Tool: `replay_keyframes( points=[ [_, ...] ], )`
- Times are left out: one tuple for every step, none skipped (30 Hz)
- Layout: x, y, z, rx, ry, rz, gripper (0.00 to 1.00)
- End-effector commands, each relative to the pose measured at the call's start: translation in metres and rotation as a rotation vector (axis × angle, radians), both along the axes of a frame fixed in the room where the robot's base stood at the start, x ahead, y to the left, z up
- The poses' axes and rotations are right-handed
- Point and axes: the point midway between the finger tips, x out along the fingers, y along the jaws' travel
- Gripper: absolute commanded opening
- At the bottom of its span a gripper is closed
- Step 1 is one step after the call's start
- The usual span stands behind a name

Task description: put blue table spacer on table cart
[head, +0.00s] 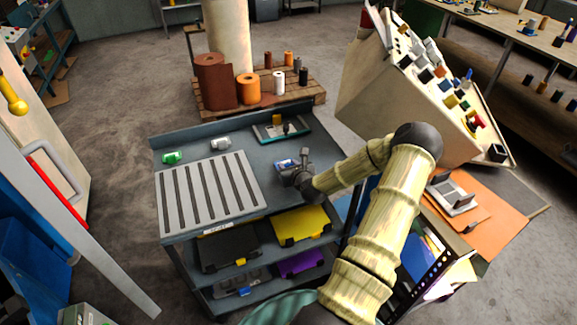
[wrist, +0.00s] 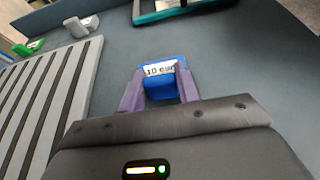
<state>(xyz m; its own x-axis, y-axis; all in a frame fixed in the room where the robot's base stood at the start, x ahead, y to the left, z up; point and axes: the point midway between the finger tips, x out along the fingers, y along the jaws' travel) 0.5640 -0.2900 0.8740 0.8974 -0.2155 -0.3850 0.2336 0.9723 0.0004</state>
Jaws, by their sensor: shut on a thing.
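The blue table spacer (wrist: 161,88) is a small blue block with a white label on top, held between the purple fingers of my gripper (wrist: 158,92) in the wrist view. In the head view the spacer (head: 284,164) shows as a small blue and white patch at the tip of my gripper (head: 287,170). My gripper is shut on it, over the right part of the top of the grey-blue table cart (head: 246,147). The cart top fills much of the wrist view (wrist: 235,65). I cannot tell whether the spacer touches the cart top.
A grey slotted plate (head: 210,192) covers the cart's left side. A green piece (head: 172,157) and a grey-white piece (head: 221,144) lie behind it. A teal tray (head: 282,130) is at the back right. Bare surface lies between them. An orange-topped bench (head: 490,220) stands right.

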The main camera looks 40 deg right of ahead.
Motion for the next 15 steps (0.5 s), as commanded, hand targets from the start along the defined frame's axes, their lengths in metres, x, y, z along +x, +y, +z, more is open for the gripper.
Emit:
replay_keyframes(
  points=[
    [0.0003,-0.0001,-0.0008,0.0,-0.001,0.0,0.09],
    [0.0003,-0.0002,-0.0007,0.0,-0.001,0.0,0.09],
    [0.0003,-0.0003,-0.0005,-0.001,-0.002,-0.001,0.09],
    [0.0002,-0.0003,-0.0004,-0.001,-0.002,-0.001,0.09],
    [0.0002,-0.0003,-0.0004,-0.001,-0.002,-0.001,0.09],
    [0.0002,-0.0003,-0.0004,-0.001,-0.002,-0.001,0.09],
    [0.0002,-0.0002,-0.0005,-0.001,-0.002,-0.001,0.09],
    [0.0001,-0.0002,-0.0012,-0.001,-0.001,-0.001,0.09],
    [0.0001,-0.0002,-0.0027,-0.001,-0.001,-0.001,0.09],
    [0.0,-0.0003,-0.0036,-0.001,-0.001,-0.001,0.09],
    [0.0,-0.0003,-0.0044,-0.001,-0.001,-0.001,0.09],
    [0.0,-0.0002,-0.0032,-0.001,-0.001,-0.001,0.4],
    [0.0001,-0.0002,-0.0031,-0.001,-0.001,-0.001,0.46],
    [0.0001,-0.0002,-0.0031,-0.001,-0.001,-0.001,0.52],
    [0.0001,-0.0002,-0.003,-0.001,-0.001,-0.001,0.54]
  ],
)
